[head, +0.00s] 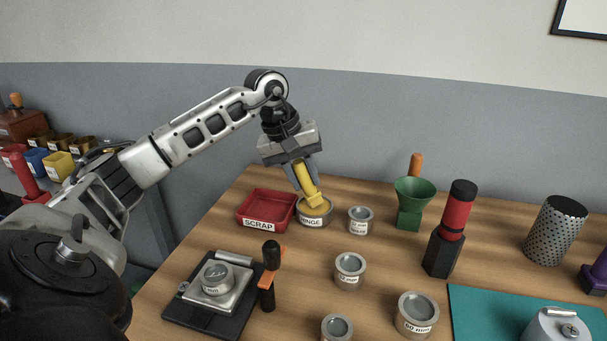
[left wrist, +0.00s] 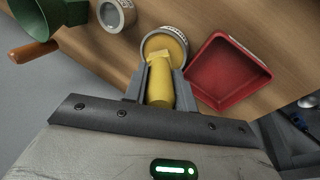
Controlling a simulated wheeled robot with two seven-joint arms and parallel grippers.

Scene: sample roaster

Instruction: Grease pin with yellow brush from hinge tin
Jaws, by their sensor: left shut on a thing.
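My left gripper (head: 301,172) is shut on the yellow brush (head: 307,183), which points down and is slightly tilted. The brush's lower end is at the mouth of the hinge tin (head: 314,219), labelled HINGE. In the left wrist view the brush (left wrist: 160,82) lies between the fingers, and its tip overlaps the opening of the tin (left wrist: 151,40). The tin holds yellowish stuff. I cannot tell how deep the tip sits. I cannot make out the pin for certain in either view. My right gripper is not in view.
A red scrap tray (head: 267,210) stands just left of the hinge tin. A small grey tin (head: 360,219) and a green funnel (head: 414,198) stand to its right. More tins, a black plate with a metal device (head: 215,290) and a red-black tool (head: 452,228) occupy the table.

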